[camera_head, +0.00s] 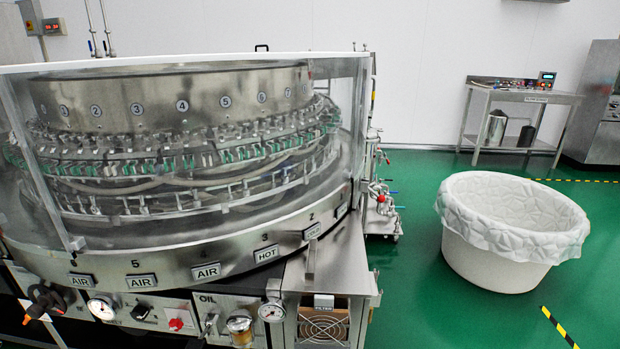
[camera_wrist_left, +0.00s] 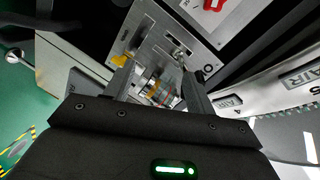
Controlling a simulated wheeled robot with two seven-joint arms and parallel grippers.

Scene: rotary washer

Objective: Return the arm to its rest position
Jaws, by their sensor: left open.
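My left gripper (camera_wrist_left: 158,86) shows only in the left wrist view. Its two dark fingers are spread apart, with nothing held between them. Beyond and between the fingers is a clear cup with amber and red parts (camera_wrist_left: 160,93) on the washer's steel panel (camera_wrist_left: 150,30). I cannot tell whether the fingers touch it. Neither arm nor gripper shows in the head view. My right gripper is in neither view.
The rotary washer (camera_head: 180,200) fills the left of the head view, with gauges and a red knob (camera_head: 176,324) on its front. A lined white tub (camera_head: 500,262) stands on the green floor at right. A steel table (camera_head: 520,97) is behind it.

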